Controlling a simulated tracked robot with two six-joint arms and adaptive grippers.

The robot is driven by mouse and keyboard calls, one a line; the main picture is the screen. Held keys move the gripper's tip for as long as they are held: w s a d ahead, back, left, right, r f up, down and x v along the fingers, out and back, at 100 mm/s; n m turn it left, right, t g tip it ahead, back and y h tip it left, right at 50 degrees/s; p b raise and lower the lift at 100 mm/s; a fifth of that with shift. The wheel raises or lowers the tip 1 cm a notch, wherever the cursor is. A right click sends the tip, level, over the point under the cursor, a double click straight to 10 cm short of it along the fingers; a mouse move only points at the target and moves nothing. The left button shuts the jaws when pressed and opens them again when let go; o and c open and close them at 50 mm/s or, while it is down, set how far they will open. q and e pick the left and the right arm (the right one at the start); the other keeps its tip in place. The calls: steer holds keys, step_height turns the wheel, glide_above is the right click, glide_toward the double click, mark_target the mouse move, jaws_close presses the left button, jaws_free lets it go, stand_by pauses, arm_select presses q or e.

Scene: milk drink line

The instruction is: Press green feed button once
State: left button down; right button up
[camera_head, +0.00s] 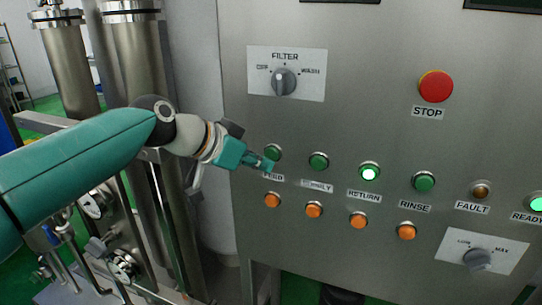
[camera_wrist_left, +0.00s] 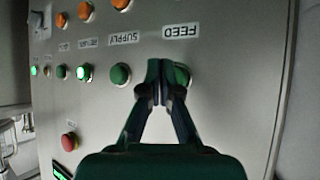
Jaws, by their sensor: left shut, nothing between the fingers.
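The green feed button (camera_head: 273,153) sits on the grey control panel above the FEED label, at the left end of the green row. My left gripper (camera_head: 268,165) is shut and empty, with its fingertips just in front of the feed button's lower edge in the head view. In the left wrist view the feed button (camera_wrist_left: 181,76) shows partly behind the closed fingertips (camera_wrist_left: 159,62). I cannot tell whether the fingertips touch it. My right gripper is in neither view.
The supply button (camera_head: 318,161) is close on the right, and the return button (camera_head: 369,171) is lit. Orange buttons (camera_head: 272,201) sit below. The filter knob (camera_head: 284,81) is above, and the red stop button (camera_head: 435,86) is to the upper right.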

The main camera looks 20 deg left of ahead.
arm_select(q)
steer(key=shift+w, duration=0.1)
steer(key=shift+w, duration=0.3)
steer(key=shift+w+r, duration=0.1)
steer(key=shift+w, duration=0.3)
stand_by(0.6)
steer(key=shift+s, duration=0.2)
steer(key=shift+s+b, duration=0.3)
steer(key=shift+s, duration=0.4)
steer(key=s+b, duration=0.2)
steer(key=s, duration=0.3)
stand_by(0.5)
